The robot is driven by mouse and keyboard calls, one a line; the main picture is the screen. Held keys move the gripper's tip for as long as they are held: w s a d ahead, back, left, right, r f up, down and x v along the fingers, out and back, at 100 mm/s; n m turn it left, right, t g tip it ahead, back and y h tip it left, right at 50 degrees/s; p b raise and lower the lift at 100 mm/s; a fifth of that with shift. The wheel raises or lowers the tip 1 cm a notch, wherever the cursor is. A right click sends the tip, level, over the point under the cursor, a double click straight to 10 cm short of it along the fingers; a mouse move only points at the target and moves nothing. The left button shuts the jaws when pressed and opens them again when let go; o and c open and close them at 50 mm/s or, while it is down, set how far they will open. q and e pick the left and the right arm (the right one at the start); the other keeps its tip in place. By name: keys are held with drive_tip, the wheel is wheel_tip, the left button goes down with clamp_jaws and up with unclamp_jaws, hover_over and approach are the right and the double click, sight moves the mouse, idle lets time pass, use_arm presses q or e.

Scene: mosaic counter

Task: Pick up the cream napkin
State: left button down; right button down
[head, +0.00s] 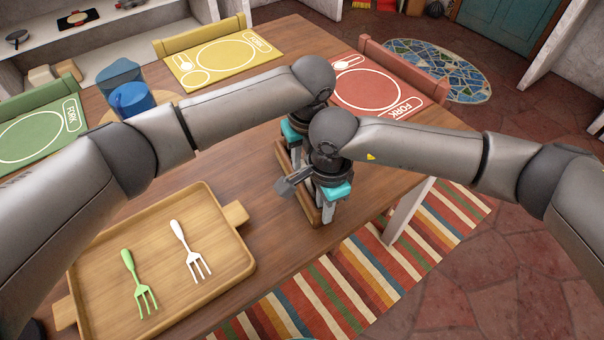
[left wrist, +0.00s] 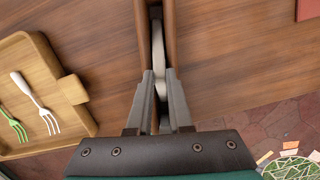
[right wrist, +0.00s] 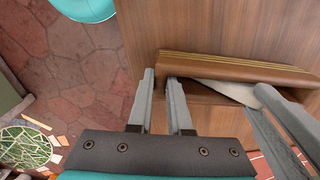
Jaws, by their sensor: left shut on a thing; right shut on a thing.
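The cream napkin (left wrist: 158,55) stands on edge between the two brown walls of a wooden holder (head: 286,172). It also shows as a pale strip in the right wrist view (right wrist: 222,90). My left gripper (left wrist: 162,85) is shut on the napkin, its fingers on either side of it. My right gripper (right wrist: 162,75) is shut on the near end of one holder wall (right wrist: 240,66), one finger outside and one inside. In the head view, my wrists hide most of the holder and the napkin.
A wooden tray (head: 222,205) with a green fork (head: 135,280) and a white fork (head: 187,247) lies at the front left. Blue cups (head: 130,99) stand farther back. Yellow (head: 215,62), red (head: 372,90) and green (head: 30,138) placemats lie around the table.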

sight(303, 162)
use_arm(q)
drive_tip(key=shift+r, duration=0.15)
idle(0.8)
wheel_tip(303, 162, up, 10)
idle(0.3)
use_arm(e)
drive_tip(key=c, duration=0.8)
unclamp_jaws()
drive_tip(key=shift+o, duration=0.2)
drive_tip(key=shift+r, duration=0.15)
wheel_tip(303, 162, up, 12)
